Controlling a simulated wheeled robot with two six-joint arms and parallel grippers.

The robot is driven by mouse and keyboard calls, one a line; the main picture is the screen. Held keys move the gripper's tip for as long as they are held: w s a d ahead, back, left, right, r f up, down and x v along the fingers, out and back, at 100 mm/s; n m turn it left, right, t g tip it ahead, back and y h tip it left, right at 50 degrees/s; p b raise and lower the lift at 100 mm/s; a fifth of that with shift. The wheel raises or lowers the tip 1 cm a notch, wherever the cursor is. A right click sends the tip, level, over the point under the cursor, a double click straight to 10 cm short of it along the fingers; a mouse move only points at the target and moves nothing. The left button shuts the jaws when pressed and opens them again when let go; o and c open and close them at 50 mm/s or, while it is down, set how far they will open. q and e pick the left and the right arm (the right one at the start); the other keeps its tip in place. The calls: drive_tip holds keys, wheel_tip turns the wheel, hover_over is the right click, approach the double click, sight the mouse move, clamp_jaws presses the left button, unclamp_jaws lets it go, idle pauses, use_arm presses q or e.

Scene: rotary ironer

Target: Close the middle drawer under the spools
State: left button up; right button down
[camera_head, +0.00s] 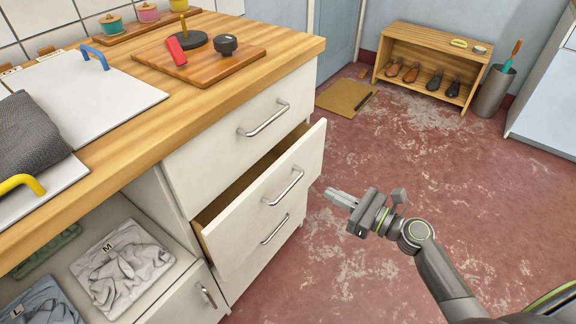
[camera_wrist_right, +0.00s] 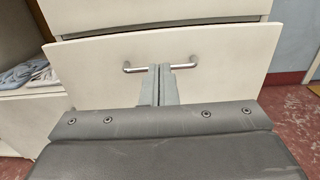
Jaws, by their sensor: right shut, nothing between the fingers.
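The middle drawer (camera_head: 262,200) is white with a silver bar handle (camera_head: 284,187) and stands partly open below the wooden counter. Its open top edge shows the wooden inside. My right gripper (camera_head: 332,195) is shut and empty, to the right of the drawer front and apart from it in the head view. In the right wrist view the drawer front (camera_wrist_right: 90,75) fills the middle, and the shut fingers (camera_wrist_right: 160,72) point at its handle (camera_wrist_right: 188,66); I cannot tell the exact gap. My left gripper is not in view. The spools (camera_head: 149,13) stand on a wooden board at the back of the counter.
The drawer above (camera_head: 240,125) and the lower one look shut. A cutting board (camera_head: 220,65) lies on the counter. Folded shirts (camera_head: 122,264) lie in the open shelf at left. A shoe rack (camera_head: 432,60) stands at the back.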

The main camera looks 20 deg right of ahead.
sight(279, 166)
drive_tip(key=x, duration=1.2)
drive_tip(key=shift+w+a, duration=0.1)
drive_tip(key=shift+a, duration=0.1)
drive_tip(key=shift+w+a, duration=0.3)
drive_tip(key=shift+w, duration=0.1)
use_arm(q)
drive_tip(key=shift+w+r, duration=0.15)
use_arm(e)
drive_tip(key=shift+w+a+r, duration=0.1)
drive_tip(key=shift+w+a, duration=0.05)
drive_tip(key=shift+w, duration=0.05)
drive_tip(key=x, duration=0.4)
drive_tip(key=shift+w+a, duration=0.2)
drive_tip(key=shift+w, duration=0.1)
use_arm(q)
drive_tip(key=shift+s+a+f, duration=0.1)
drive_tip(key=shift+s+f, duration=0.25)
use_arm(e)
drive_tip(key=shift+r, duration=0.15)
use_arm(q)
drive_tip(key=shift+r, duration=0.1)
use_arm(e)
drive_tip(key=shift+w+r, duration=0.1)
